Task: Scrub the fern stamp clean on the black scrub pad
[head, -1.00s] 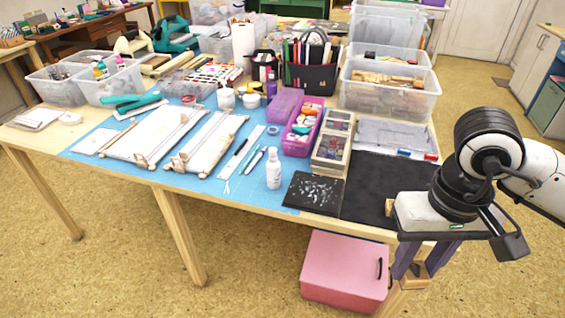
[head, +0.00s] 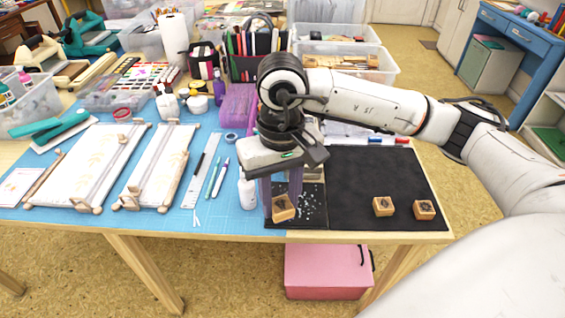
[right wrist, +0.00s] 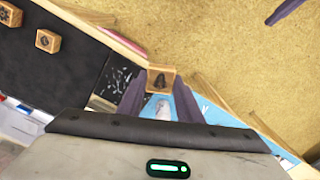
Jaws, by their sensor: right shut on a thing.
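My right gripper (head: 281,202) is shut on a small wooden stamp block (head: 284,209). In the right wrist view the held stamp (right wrist: 161,79) shows a dark leaf-like picture, which looks like the fern, on the face toward the camera. The black scrub pad (head: 312,213), speckled with white marks, lies at the table's front edge. In the head view the stamp is over the pad's left part; I cannot tell whether it touches. The pad also shows in the right wrist view (right wrist: 110,82), left of the stamp. My left gripper is not in view.
A black mat (head: 375,172) lies right of the pad, with two other wooden stamps (head: 383,206) (head: 424,209) near its front. A white bottle (head: 247,190) stands close at the left on the blue mat (head: 228,212). A pink box (head: 325,270) is below the table.

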